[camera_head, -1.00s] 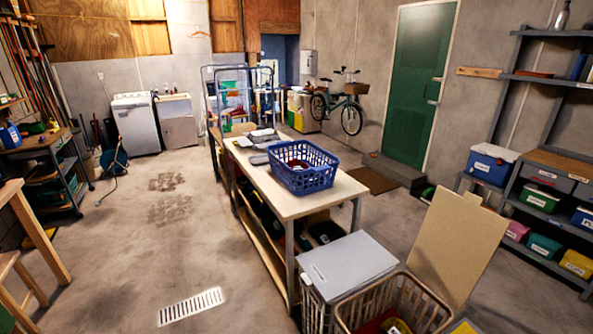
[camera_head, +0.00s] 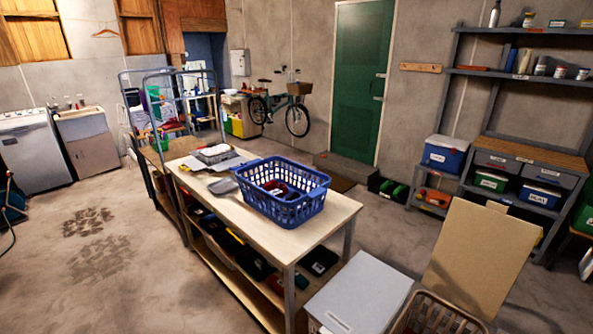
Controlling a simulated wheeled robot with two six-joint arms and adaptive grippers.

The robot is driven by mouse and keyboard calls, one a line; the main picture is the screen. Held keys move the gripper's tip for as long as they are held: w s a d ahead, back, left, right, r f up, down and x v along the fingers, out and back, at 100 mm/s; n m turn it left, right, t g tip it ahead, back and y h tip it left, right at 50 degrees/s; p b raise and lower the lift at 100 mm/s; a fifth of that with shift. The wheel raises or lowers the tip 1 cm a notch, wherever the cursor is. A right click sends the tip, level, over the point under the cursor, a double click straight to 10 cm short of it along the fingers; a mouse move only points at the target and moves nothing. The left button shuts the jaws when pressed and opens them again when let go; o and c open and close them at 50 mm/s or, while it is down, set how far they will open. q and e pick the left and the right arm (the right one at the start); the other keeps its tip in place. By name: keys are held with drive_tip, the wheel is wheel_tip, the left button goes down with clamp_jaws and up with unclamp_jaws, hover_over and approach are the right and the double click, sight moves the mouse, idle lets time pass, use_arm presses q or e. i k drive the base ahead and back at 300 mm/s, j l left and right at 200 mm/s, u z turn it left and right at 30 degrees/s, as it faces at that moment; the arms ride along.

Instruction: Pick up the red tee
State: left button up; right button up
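A blue plastic laundry basket (camera_head: 283,205) stands on the near half of the long wooden table (camera_head: 218,211). Some red cloth (camera_head: 275,187) shows inside the basket, together with something dark. I cannot tell from here whether the red cloth is a tee. Neither of my grippers is in view.
Grey folded items (camera_head: 215,155) lie on the table's far part. Shelves (camera_head: 520,150) line the right wall. The floor left of the table is clear.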

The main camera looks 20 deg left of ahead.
sight(280, 190)
drive_tip(key=i+j, duration=0.15)
drive_tip(key=j, duration=0.35)
drive_tip(key=i+j, duration=0.2)
drive_tip(key=j, duration=0.3)
drive_tip(key=i+j+z, duration=0.1)
drive_tip(key=j, duration=0.4)
drive_tip(key=i+j, duration=0.25)
drive_tip(key=j, duration=0.3)
drive_tip(key=i+j, duration=0.15)
drive_tip(key=j, duration=0.35)
drive_tip(key=i+j+z, duration=0.1)
drive_tip(key=j, duration=0.45)
drive_tip(key=i+j, duration=0.2)
drive_tip(key=j, duration=0.3)
drive_tip(key=i+j, duration=0.1)
drive_tip(key=j, duration=0.45)
